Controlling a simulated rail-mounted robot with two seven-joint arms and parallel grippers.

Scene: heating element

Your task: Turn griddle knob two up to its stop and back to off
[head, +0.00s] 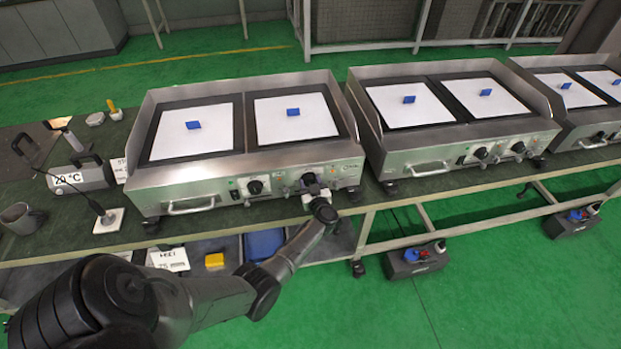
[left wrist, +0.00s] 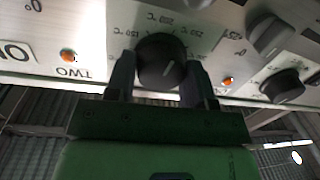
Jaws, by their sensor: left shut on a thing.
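Griddle knob two (head: 308,179) is a dark round knob on the front panel of the nearest griddle (head: 200,178), right of another dark knob (head: 255,187). My left gripper (head: 315,191) is at knob two, with its arm reaching in from the lower left. In the left wrist view, the black knob (left wrist: 160,60) sits between the two fingers of my left gripper (left wrist: 159,82), which is shut on it. A short white pointer line shows on the knob face. Dial marks in °C and an inverted label TWO (left wrist: 75,72) show around it. My right gripper is not in view.
Orange lamps (left wrist: 68,55) flank the knob, and further knobs (left wrist: 282,85) are at the right. The griddle's front handle (head: 190,206) sticks out left of its knobs. A second griddle (head: 460,145) stands to the right. A mug (head: 20,217) is at the table's left end.

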